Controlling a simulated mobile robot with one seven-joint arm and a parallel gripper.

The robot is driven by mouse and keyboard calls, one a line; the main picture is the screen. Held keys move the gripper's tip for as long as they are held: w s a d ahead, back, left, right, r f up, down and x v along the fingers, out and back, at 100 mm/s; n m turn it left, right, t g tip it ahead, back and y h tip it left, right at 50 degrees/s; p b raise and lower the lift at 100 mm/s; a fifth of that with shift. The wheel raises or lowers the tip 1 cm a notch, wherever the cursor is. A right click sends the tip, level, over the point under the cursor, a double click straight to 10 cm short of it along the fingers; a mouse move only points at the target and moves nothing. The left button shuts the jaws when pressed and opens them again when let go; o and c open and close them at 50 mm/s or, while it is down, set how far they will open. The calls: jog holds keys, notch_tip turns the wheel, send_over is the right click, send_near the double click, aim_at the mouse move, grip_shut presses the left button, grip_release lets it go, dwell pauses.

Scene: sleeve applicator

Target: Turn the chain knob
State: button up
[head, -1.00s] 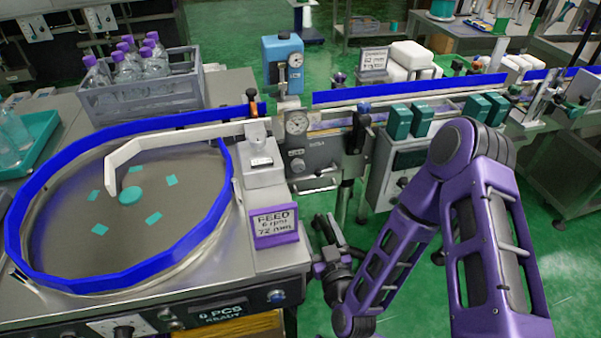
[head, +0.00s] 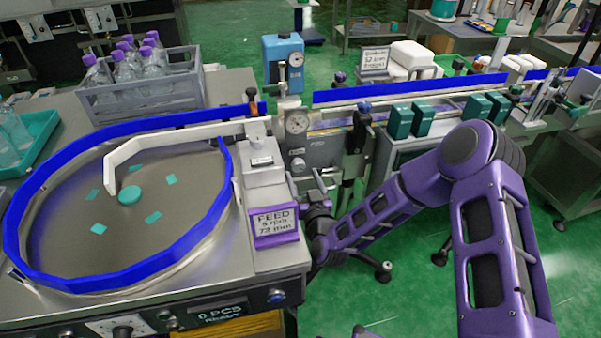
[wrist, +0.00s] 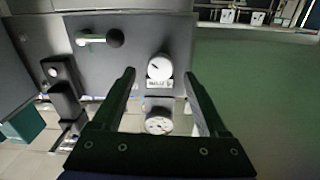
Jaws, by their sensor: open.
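A round pale knob (wrist: 160,67) with a dark pointer mark sits on the grey machine panel (wrist: 140,35), beside a small label (wrist: 160,83) too blurred to read. My gripper (wrist: 159,76) is open and empty. Its fingers appear on either side of the knob in the picture; contact cannot be seen. In the head view the gripper is dark and partly hidden near the panel's lower part.
A lever with a dark ball end (wrist: 100,39) sticks out from the panel near the knob. The feed box with its sign (head: 275,222) and the round feeder bowl (head: 215,235) stand left of my arm. Dark clamps (wrist: 66,100) and green blocks (head: 398,122) are along the conveyor.

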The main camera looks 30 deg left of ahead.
aim_at(298, 165)
jog(key=shift+x, duration=1.4)
grip_shut()
